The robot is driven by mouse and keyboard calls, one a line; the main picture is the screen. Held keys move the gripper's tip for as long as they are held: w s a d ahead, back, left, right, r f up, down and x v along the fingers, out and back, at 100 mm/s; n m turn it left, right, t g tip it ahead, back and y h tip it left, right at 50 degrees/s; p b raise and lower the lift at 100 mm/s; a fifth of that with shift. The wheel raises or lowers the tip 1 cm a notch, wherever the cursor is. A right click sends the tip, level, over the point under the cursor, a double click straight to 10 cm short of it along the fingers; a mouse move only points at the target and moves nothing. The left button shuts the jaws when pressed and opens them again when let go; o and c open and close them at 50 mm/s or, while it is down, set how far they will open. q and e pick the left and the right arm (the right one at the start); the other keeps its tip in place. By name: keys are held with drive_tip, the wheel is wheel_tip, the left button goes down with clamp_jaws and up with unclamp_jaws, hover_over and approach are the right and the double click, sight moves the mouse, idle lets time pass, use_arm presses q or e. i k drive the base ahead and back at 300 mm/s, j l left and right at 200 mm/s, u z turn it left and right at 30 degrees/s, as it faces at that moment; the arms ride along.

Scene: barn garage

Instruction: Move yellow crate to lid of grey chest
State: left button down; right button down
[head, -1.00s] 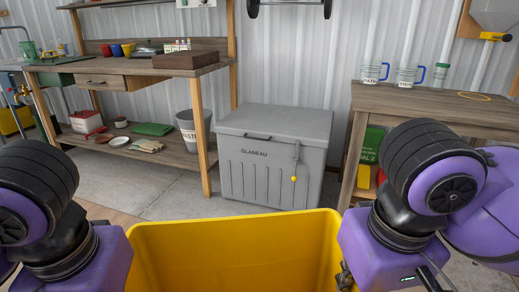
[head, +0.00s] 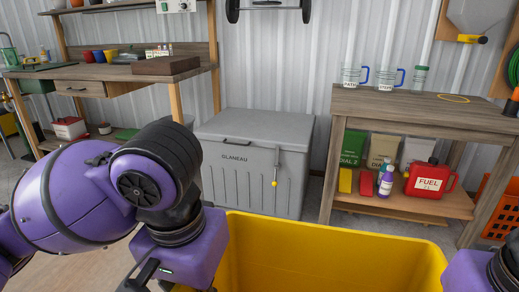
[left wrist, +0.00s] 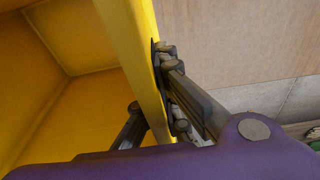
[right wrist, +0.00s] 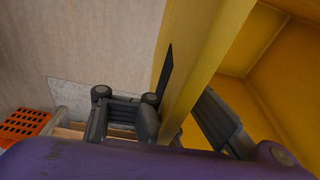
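The yellow crate (head: 340,226) is in front of me at the bottom of the head view, open side up, with its lower part cut off. My left gripper (left wrist: 152,80) has one finger inside and one outside a crate wall (left wrist: 135,50), closed on it. My right gripper (right wrist: 180,95) straddles the opposite wall (right wrist: 190,75) in the same way. The grey chest (head: 245,175) stands beyond the crate against the back wall, left of centre. Its flat lid (head: 258,125) is shut and bare. A latch with a yellow end hangs on its front.
A wooden workbench (head: 90,70) stands left of the chest. A wooden table (head: 430,105) stands on the right, with jugs on top and a red fuel can (head: 430,180) on its shelf. An orange crate (head: 494,205) is at far right.

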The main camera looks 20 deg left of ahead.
sight(275, 129)
drive_tip(key=i+j, duration=0.5)
drive_tip(key=i, duration=0.2)
drive_tip(key=i+j, duration=0.5)
drive_tip(key=i, duration=0.15)
drive_tip(key=i+j, duration=0.5)
drive_tip(key=i, duration=0.2)
